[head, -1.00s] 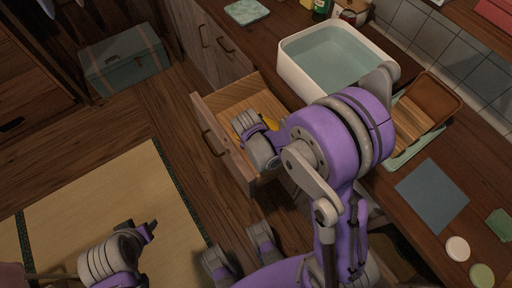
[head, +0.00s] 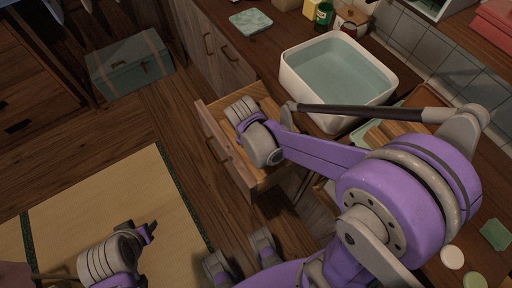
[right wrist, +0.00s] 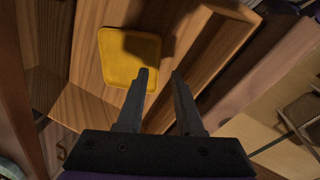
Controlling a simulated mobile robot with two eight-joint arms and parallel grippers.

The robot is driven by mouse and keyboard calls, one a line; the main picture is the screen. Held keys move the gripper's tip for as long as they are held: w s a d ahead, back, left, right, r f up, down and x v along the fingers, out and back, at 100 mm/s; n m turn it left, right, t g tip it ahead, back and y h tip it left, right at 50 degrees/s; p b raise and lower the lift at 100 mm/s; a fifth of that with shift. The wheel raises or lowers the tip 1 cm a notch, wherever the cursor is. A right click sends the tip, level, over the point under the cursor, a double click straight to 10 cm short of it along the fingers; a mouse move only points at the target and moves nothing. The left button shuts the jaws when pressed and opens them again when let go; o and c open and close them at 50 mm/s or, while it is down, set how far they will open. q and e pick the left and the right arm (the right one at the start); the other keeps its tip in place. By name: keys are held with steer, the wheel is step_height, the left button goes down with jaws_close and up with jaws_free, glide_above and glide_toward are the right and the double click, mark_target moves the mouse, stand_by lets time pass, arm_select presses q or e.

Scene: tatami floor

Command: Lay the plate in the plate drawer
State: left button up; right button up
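The yellow square plate (right wrist: 130,55) shows in the right wrist view and appears to lie flat on the wooden bottom of the open drawer, with a shadow beside it. In the head view it is hidden behind my right arm. The plate drawer (head: 218,140) is pulled out from the counter. My right gripper (right wrist: 160,72) is over the drawer with its two fingers apart and nothing between them. One fingertip overlaps the plate's corner in the picture. My left gripper (head: 151,231) is low at the left over the mat, with its finger gap unclear.
A white basin (head: 335,75) stands on the counter beside the drawer, with a pale green board (head: 251,21) and bottles behind. A wooden rack and small round lids (head: 452,257) are at the right. A teal trunk (head: 130,65) stands on the floor; the tatami mat (head: 110,200) is clear.

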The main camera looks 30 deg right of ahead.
steer(key=s+r+m+t, duration=0.1)
steer(key=s+r, duration=0.1)
steer(key=s, duration=0.1)
steer(key=s+a+r+m+t+y, duration=0.1)
steer(key=s+r+m, duration=0.1)
steer(key=s, duration=0.2)
steer(key=s+r+m+t+y, duration=0.1)
steer(key=s+r+m, duration=0.1)
steer(key=s+r, duration=0.1)
steer(key=shift+s+a+t, duration=0.25)
steer(key=shift+s+t, duration=0.1)
steer(key=shift+t, duration=0.05)
steer(key=shift+s, duration=0.25)
steer(key=shift+m, duration=0.3)
